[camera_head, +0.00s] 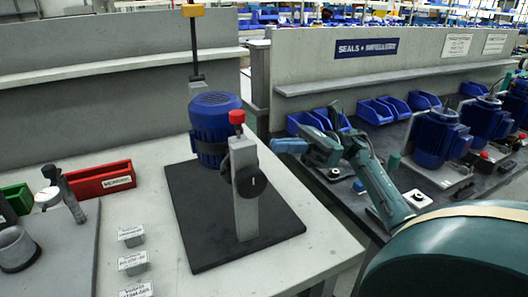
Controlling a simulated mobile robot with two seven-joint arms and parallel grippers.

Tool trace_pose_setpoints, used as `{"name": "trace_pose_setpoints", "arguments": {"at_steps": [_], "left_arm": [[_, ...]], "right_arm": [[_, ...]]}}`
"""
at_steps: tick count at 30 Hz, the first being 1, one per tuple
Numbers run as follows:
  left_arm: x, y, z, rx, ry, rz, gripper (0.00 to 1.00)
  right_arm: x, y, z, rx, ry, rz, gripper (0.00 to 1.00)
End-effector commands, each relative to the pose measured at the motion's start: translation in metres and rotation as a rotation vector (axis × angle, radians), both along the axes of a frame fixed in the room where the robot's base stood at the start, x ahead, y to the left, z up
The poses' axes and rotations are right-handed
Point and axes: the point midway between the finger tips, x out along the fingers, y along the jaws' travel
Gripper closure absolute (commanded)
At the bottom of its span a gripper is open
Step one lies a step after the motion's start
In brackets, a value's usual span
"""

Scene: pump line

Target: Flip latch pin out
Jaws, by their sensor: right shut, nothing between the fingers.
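A grey upright post (245,195) stands on a black plate on the near table. It has a red cap (237,117) on top and a round black knob (250,182) on its side. I cannot tell which part is the latch pin. A blue motor (213,120) is right behind the post. My right gripper (278,146) reaches in from the right and is shut and empty. In the picture it is to the right of the post and motor, with a gap between. My left gripper is not in view.
The black plate (190,215) lies on the light table (150,185). A red bin (100,180) and small labelled blocks (133,262) are to the left. A yellow-topped tool (193,11) hangs above the motor. Blue bins (372,112) and more motors (438,138) line the right bench.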

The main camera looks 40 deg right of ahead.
Motion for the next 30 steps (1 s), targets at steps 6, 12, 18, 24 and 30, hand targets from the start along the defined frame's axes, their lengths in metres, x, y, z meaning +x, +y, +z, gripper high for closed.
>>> {"name": "trace_pose_setpoints", "arguments": {"at_steps": [6,12,18,24,30], "left_arm": [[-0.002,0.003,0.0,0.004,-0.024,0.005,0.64],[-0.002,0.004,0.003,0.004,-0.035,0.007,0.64],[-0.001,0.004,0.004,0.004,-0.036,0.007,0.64],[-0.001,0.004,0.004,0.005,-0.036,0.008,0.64],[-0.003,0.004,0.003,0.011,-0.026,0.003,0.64]], "right_arm": [[-0.007,-0.031,-0.009,-0.001,0.0,0.0,1.0],[-0.01,-0.039,-0.01,0.001,-0.001,0.001,1.0],[-0.01,-0.039,-0.009,0.001,-0.001,0.001,1.0],[-0.009,-0.039,-0.01,0.001,0.0,0.001,1.0],[-0.009,-0.039,-0.005,0.001,0.0,0.001,1.0]]}}
